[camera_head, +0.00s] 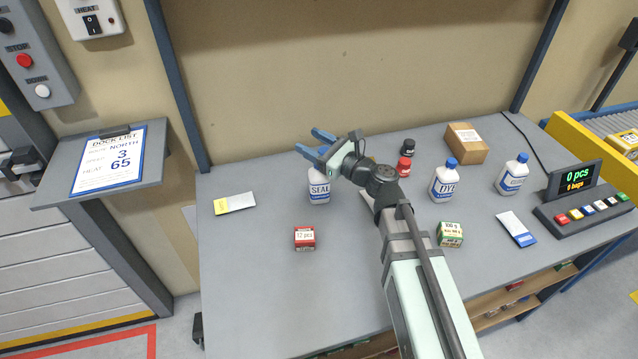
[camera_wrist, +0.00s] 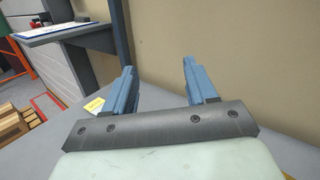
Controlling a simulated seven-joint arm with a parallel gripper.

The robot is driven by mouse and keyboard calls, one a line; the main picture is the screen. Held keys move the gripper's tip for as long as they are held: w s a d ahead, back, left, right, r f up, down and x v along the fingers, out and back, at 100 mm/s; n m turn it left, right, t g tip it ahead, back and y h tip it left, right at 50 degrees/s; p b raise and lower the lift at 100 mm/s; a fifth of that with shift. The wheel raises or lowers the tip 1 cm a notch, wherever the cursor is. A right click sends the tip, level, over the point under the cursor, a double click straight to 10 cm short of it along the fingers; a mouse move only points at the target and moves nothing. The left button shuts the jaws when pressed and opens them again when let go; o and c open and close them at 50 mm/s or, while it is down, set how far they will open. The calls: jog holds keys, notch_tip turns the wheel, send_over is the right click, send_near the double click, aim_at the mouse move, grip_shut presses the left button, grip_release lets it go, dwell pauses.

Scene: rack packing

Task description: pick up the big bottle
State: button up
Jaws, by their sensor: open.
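Three larger white bottles stand upright on the grey table: one labelled SEAL (camera_head: 319,190), one labelled DYE with a blue cap (camera_head: 444,184), and a blue-capped one (camera_head: 512,175) at the right. The DYE bottle looks the broadest, but I cannot tell for sure which is biggest. My gripper (camera_head: 315,144) is open, its blue fingers pointing left above and behind the SEAL bottle. It hides that bottle's top. In the wrist view nothing shows between the open fingers (camera_wrist: 158,76), and no bottle is visible.
Small black (camera_head: 408,148) and red (camera_head: 404,167) bottles stand right of my wrist, near a cardboard box (camera_head: 466,144). A red box (camera_head: 305,238), a green box (camera_head: 450,234) and packets (camera_head: 235,203) lie on the table (camera_head: 255,285). A counter display (camera_head: 573,183) is at right.

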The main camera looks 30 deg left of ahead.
aim_at(319, 180)
jog(key=s+d+f+m+g, duration=0.1)
jog(key=d+f, duration=0.5)
jog(key=d, duration=0.3)
jog(key=shift+h, duration=0.4)
jog(key=shift+w+a, duration=0.25)
jog(key=shift+a, duration=1.6)
jog(key=shift+w+a, duration=0.2)
jog(key=shift+a, duration=1.65)
jog(key=shift+c, duration=0.2)
grip_shut()
